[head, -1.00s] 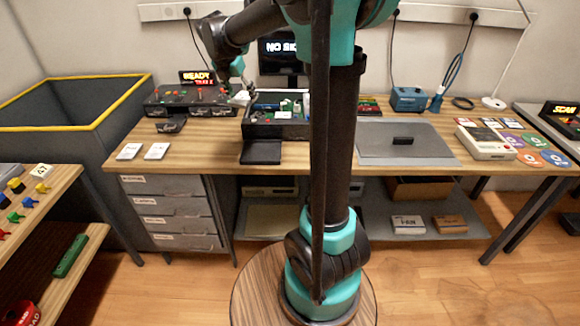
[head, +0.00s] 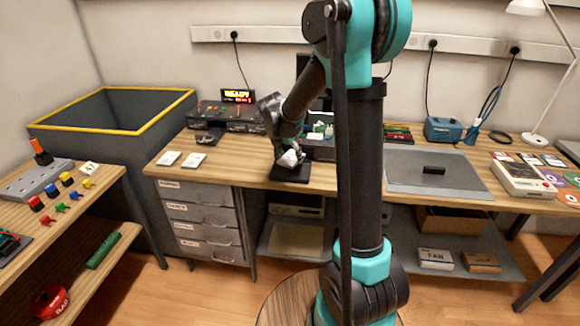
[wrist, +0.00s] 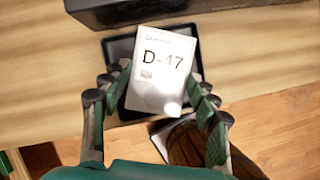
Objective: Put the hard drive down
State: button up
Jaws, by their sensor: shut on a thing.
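The hard drive (wrist: 161,72) is a pale slab with a "D-47" label in the wrist view. My gripper (wrist: 155,82) is shut on it, with fingers along its left and right sides. In the head view the drive (head: 291,158) is small and whitish under my gripper (head: 288,150). It is over a black tray (head: 283,178) at the bench's front edge. The tray's dark rim (wrist: 112,50) shows around the drive in the wrist view. The drive looks slightly tilted against the tray. I cannot tell whether it touches the tray.
A dark open case (head: 320,152) stands just behind the tray, partly hidden by my arm. A grey mat (head: 440,178) with a black block (head: 434,170) lies right. A control box (head: 235,116) stands behind.

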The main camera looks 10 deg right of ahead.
aim_at(290, 173)
jog(key=shift+f, duration=2.5)
jog(key=shift+f, duration=0.1)
jog(key=o, duration=1.3)
jog(key=v, duration=1.2)
jog(key=s+d+f+m+y, duration=0.1)
jog(key=s+d+f+m, duration=0.1)
jog(key=s+m, duration=0.6)
jog(key=s+d+f+m+y, duration=0.1)
jog(key=s+d+f+m, duration=0.2)
jog(key=s+m, duration=0.6)
jog(key=s+d+f+m+y, duration=0.1)
jog(key=s+d+f+m, duration=0.2)
jog(key=s+f+m, duration=0.2)
jog(key=s+m, duration=0.3)
jog(key=m, duration=0.2)
jog(key=shift+s+m+t, duration=0.3)
jog(key=shift+s+m, duration=0.1)
